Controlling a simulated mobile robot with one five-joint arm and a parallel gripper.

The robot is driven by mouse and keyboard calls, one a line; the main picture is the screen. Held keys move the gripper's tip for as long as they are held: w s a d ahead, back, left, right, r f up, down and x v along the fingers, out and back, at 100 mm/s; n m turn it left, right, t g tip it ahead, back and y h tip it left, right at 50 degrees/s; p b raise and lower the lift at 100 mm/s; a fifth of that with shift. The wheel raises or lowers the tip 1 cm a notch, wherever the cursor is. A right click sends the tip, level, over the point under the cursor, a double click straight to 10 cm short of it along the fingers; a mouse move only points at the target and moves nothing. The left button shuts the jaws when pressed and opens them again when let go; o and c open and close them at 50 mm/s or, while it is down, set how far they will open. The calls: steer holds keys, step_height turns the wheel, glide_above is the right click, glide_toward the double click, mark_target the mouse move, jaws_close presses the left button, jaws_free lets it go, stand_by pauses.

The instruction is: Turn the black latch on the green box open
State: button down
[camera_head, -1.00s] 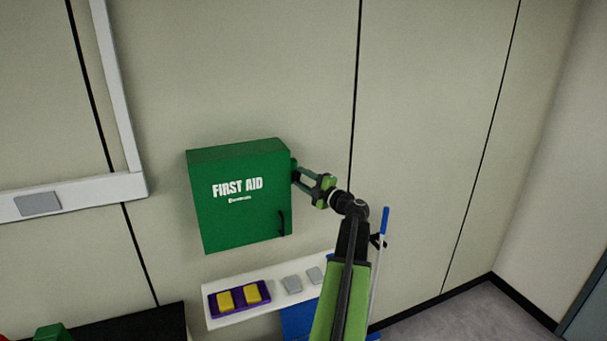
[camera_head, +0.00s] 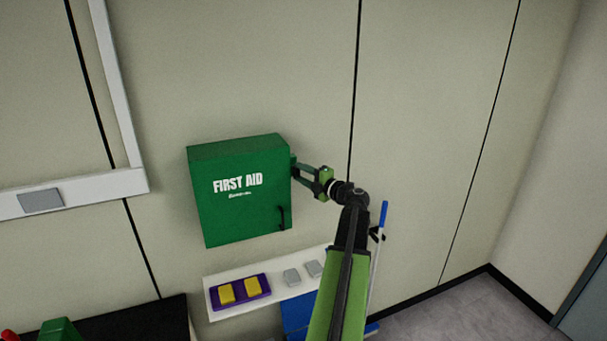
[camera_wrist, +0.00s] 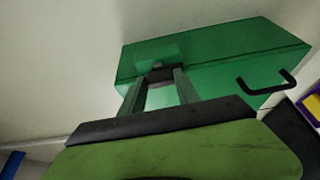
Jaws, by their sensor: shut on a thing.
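The green box (camera_head: 236,197) with FIRST AID on its front is fixed to the wall, its door closed flush. My gripper (camera_head: 296,164) reaches its right side from the right, near the upper edge. In the wrist view my gripper (camera_wrist: 161,78) has its two fingers on either side of the small black latch (camera_wrist: 160,72) on the side of the green box (camera_wrist: 220,65) and is shut on it. The latch is hidden behind the fingers in the head view. A black handle (camera_head: 282,217) is at the front's lower right.
Below the box, a white shelf (camera_head: 222,312) bears a purple tray (camera_head: 240,291) with yellow pieces, and grey pads. A blue-tipped stick (camera_head: 383,214) stands right of my arm. A dark surface (camera_head: 150,320) is at lower left. The wall right of the box is clear.

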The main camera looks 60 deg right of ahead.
steer(key=c, duration=0.9)
jaws_free()
steer(key=shift+s, duration=0.1)
steer(key=v, duration=1.7)
steer(key=shift+s, duration=0.15)
